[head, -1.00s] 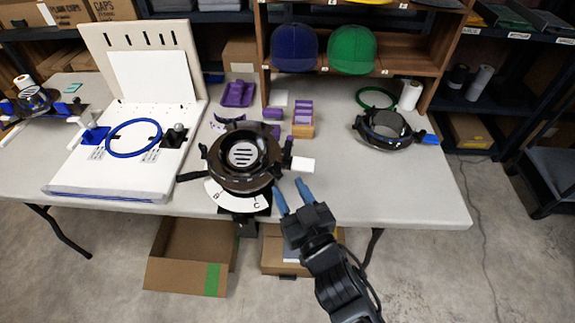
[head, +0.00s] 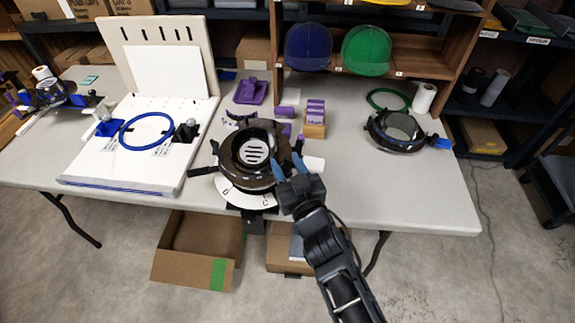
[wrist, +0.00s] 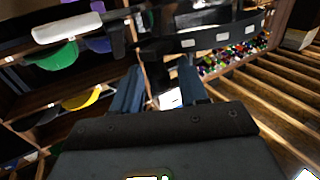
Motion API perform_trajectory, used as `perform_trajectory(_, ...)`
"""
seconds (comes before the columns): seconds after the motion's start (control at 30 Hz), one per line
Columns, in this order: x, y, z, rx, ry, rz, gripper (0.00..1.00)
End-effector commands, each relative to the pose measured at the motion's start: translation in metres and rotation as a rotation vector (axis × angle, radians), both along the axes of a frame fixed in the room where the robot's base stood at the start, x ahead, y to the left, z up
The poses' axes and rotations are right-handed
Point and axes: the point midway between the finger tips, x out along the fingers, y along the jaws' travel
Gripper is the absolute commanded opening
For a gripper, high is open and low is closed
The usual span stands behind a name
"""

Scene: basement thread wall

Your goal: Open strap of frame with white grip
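The frame with the white grip is a round dark cap frame (head: 250,157) on a stand at the table's front edge. Its white grip (head: 314,163) sticks out on its right side, partly behind my gripper. My gripper (head: 288,164) is at the frame's right side, with its two blue fingers apart and nothing visibly held. In the wrist view the white grip (wrist: 68,27) is at the upper left, and the dark frame band (wrist: 215,36) passes ahead of the open fingers (wrist: 158,78). I cannot tell whether a finger touches the frame or its strap.
A second dark frame with a blue grip (head: 396,131) lies to the right, and another dark frame (head: 55,93) at the far left. A white board with a blue hoop (head: 147,131) stands left. Purple blocks (head: 315,112) sit behind. The table's front right is clear.

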Motion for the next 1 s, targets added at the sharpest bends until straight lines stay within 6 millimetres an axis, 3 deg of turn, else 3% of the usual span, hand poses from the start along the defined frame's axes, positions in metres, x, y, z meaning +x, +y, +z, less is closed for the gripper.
perform_trajectory(0.43,-0.0001,-0.0004,0.0,0.0,0.0,-0.001,0.0)
perform_trajectory(1.0,0.0008,-0.0003,-0.0033,0.001,-0.001,-0.008,0.0)
